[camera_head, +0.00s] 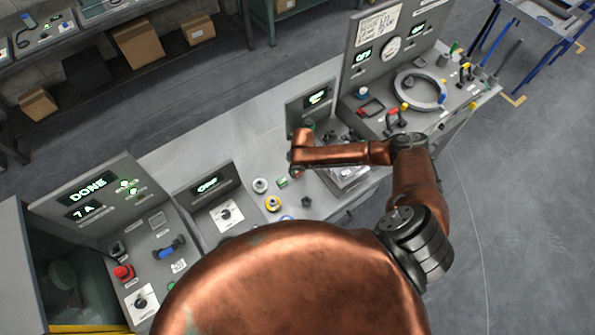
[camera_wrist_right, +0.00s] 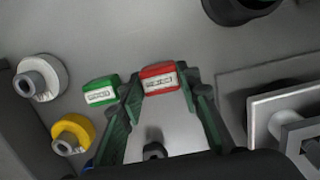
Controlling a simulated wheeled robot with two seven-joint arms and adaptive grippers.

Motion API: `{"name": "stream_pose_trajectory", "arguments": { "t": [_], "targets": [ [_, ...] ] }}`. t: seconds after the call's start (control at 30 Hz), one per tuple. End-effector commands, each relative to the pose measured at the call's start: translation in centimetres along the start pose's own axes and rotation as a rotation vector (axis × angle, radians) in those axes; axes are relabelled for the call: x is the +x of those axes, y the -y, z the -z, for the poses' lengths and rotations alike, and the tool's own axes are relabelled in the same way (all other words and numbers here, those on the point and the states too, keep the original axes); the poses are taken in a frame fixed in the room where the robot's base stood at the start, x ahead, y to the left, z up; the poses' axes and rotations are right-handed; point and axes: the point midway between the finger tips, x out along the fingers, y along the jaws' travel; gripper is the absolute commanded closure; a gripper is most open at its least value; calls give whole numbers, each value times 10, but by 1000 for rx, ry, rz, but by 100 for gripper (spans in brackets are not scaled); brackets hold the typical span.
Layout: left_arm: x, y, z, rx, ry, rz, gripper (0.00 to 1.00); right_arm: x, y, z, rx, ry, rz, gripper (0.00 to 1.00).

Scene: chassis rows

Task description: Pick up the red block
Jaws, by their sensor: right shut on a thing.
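The red block (camera_wrist_right: 159,78), with a white label on its face, sits between the two green-padded fingers of my right gripper (camera_wrist_right: 161,88) in the right wrist view. The fingers are closed on its sides near their tips. In the head view my right arm reaches over the bench from the right, and its wrist covers most of the gripper, so the block is hard to make out there. I cannot tell if the block is clear of the surface. My left gripper is in neither view.
A green labelled block (camera_wrist_right: 101,91) lies just left of the red one. A yellow ring-shaped part (camera_wrist_right: 72,133) and a white-grey round part (camera_wrist_right: 41,77) stand farther left. A metal square fixture (camera_wrist_right: 290,115) is close on the right. Control panels (camera_head: 100,205) flank the bench.

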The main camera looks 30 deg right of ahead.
Motion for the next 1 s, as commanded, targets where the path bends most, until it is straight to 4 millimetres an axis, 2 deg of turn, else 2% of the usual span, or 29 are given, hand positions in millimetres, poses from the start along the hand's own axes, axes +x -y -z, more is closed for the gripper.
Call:
{"name": "stream_pose_trajectory", "arguments": {
  "t": [0.13,0.27,0.43,0.7,1.0],
  "targets": [
    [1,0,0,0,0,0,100,-23,1,-4,-1,4,0,91],
    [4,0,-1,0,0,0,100,-47,-12,10,-5,2,-1,91],
    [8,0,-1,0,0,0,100,-88,-32,29,-5,4,-2,91],
    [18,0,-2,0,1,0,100,-118,-70,74,-3,1,-3,91],
    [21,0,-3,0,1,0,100,-133,-86,93,0,1,0,91]
  ]
}}
